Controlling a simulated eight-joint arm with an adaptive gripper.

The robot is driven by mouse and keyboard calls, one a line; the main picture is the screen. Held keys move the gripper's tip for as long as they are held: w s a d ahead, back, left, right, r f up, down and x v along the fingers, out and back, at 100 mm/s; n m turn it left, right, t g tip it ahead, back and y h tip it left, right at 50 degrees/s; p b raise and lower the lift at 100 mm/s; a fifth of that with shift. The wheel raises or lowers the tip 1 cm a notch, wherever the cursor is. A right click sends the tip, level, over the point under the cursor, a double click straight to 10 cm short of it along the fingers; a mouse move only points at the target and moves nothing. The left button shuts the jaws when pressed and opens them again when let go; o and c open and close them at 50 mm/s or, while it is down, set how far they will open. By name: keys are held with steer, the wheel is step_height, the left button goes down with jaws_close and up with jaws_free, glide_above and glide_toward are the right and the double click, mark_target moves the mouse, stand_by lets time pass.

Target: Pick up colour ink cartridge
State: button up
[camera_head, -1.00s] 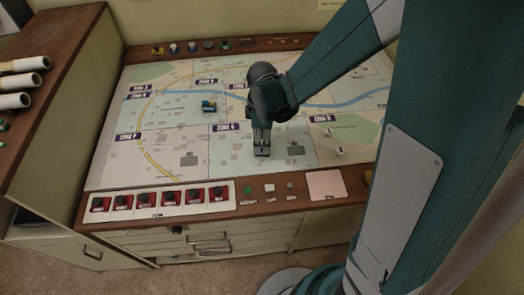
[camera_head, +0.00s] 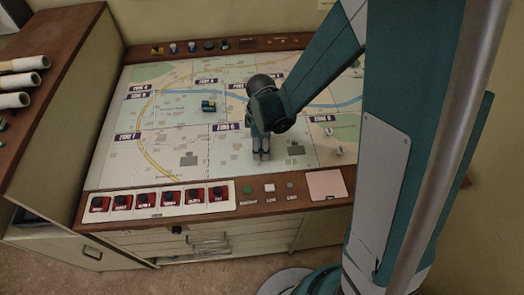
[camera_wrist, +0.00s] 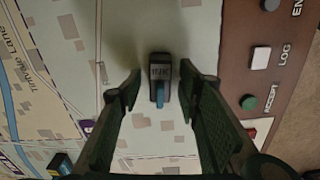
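A small dark cartridge (camera_wrist: 160,72) marked INK, with a blue strip at one end, lies on the map in the wrist view. My gripper (camera_wrist: 161,80) is open, with one finger on each side of the cartridge and a gap showing on both sides. In the head view my gripper (camera_head: 260,156) points down at the lower middle of the map, and its fingers hide the cartridge. A second small dark, blue and yellow object (camera_head: 208,105) lies on the map up and left of my gripper. It also shows at the lower left of the wrist view (camera_wrist: 61,163).
The map board (camera_head: 110,165) is mostly clear. A row of red and black switches (camera_head: 160,200), a pink pad (camera_head: 326,184) and several buttons line its front edge. Rolled tubes (camera_head: 20,82) sit at the far left.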

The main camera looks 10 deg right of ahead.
steer(key=shift+f, duration=0.4)
steer(key=shift+c, duration=0.2)
steer(key=c, duration=0.9)
